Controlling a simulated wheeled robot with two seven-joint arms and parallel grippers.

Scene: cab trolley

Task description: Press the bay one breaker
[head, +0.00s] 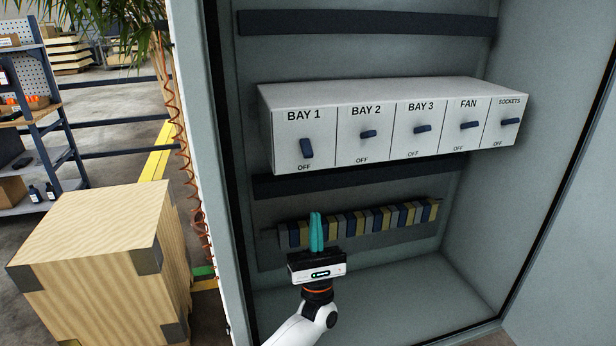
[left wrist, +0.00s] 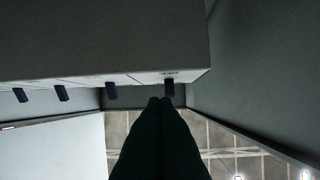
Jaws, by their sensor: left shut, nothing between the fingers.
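The bay one breaker is a dark blue lever (head: 306,148) on the BAY 1 panel, at the left end of the white breaker box (head: 395,91). My left gripper (head: 315,214) has teal fingers pressed together, empty and pointing up. In the head view it is below the box, under the BAY 1 lever. In the left wrist view the dark fingertips (left wrist: 161,101) are close to a lever (left wrist: 169,88) at the box's end; I cannot tell whether they touch. My right gripper is not in view.
The box sits inside a grey cabinet with side walls close on the left (head: 214,180) and right (head: 560,110). A row of blue, grey and yellow terminal blocks (head: 365,221) is behind my gripper. A wooden crate (head: 85,265) stands outside, to the left.

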